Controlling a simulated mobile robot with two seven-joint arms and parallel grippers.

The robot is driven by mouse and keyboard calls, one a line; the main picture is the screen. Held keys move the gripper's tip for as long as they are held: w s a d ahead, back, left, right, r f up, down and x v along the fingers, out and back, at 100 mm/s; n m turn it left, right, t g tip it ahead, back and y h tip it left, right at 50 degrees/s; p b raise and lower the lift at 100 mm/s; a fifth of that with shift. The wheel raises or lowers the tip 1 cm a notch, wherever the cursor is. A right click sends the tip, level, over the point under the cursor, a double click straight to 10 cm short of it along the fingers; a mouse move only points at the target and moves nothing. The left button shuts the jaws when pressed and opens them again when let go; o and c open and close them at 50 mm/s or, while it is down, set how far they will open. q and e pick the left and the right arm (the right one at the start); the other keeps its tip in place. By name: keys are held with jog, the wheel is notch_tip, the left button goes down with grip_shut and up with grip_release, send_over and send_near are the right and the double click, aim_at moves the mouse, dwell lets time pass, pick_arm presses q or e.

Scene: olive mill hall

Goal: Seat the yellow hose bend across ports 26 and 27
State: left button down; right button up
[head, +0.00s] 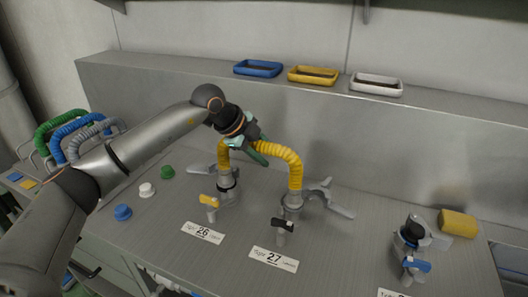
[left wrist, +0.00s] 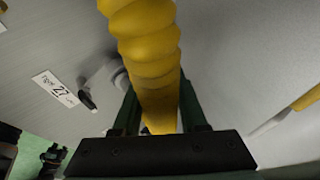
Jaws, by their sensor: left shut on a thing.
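The yellow hose bend (head: 283,153) arches over ports 26 (head: 227,187) and 27 (head: 293,205) in the head view. Its left end comes down at port 26 and its right end at port 27. Both ends look in line with the port tops; whether they are fully down I cannot tell. My left gripper (head: 256,148) is shut on the hose near the top of the arch. In the left wrist view the yellow hose (left wrist: 146,50) runs between the green fingers (left wrist: 160,118). My right gripper is not in view.
Port 26 has a yellow-handled valve (head: 209,200), port 27 a black-handled one (head: 282,227). Blue, white and green caps (head: 147,189) lie at left. Another port with a blue handle (head: 416,264) and a yellow sponge-like block (head: 458,223) stand at right. Trays (head: 314,75) sit on the ledge.

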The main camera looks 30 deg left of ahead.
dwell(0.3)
pick_arm(q)
jog(key=c, duration=0.7)
grip_release()
jog(key=o, duration=0.3)
jog(key=shift+f, duration=0.1)
jog(key=shift+o, duration=0.7)
jog(key=shift+s+f, duration=0.1)
jog(key=shift+f, duration=0.1)
jog(key=shift+o, duration=1.3)
jog(key=shift+r, duration=0.1)
jog(key=shift+r, duration=0.1)
